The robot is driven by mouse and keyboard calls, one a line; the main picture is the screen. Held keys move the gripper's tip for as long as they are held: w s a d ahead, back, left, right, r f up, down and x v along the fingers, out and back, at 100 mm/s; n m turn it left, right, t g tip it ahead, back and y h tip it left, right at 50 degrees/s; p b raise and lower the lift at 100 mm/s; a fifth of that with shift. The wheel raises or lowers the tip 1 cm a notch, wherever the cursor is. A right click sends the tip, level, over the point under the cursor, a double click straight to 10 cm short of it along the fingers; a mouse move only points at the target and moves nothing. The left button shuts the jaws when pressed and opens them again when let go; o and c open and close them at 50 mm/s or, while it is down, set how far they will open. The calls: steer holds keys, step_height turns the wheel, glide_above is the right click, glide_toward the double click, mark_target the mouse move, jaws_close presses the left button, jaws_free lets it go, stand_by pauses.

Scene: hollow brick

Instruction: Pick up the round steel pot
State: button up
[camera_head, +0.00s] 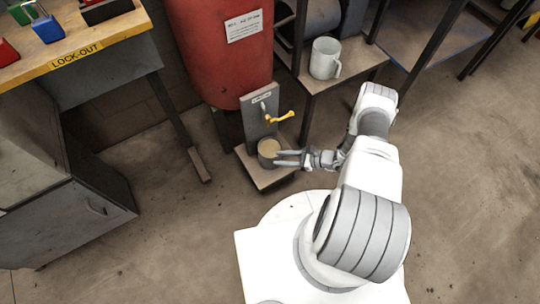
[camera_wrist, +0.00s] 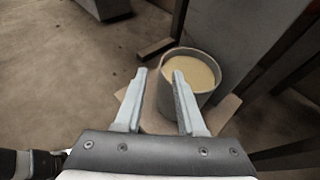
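The round steel pot (camera_head: 265,159) stands upright on a small low platform (camera_head: 262,178), below a tap with a yellow handle (camera_head: 279,117). It holds something beige, filled near the rim. My gripper (camera_head: 278,158) is at the pot's right side, fingers pointing at it. In the wrist view the pot (camera_wrist: 208,98) is ahead and right of centre. My gripper (camera_wrist: 159,73) is open, with nothing held between its fingers. The right finger overlaps the pot's left rim and contents; I cannot tell whether it is inside, above or in front of the pot.
A red tank (camera_head: 222,60) rises behind the tap's grey upright panel (camera_head: 258,105). A white mug (camera_head: 325,58) stands on a shelf to the right. A workbench with padlocks (camera_head: 45,28) and a grey cabinet (camera_head: 70,220) are at left. The floor at right is clear.

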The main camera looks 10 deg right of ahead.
steer(key=b+x, duration=0.1)
steer(key=x, duration=0.4)
steer(key=shift+f+b, duration=0.25)
steer(key=shift+b, duration=0.15)
steer(key=shift+c, duration=0.3)
jaws_close()
steer(key=shift+d, duration=0.15)
stand_by(0.5)
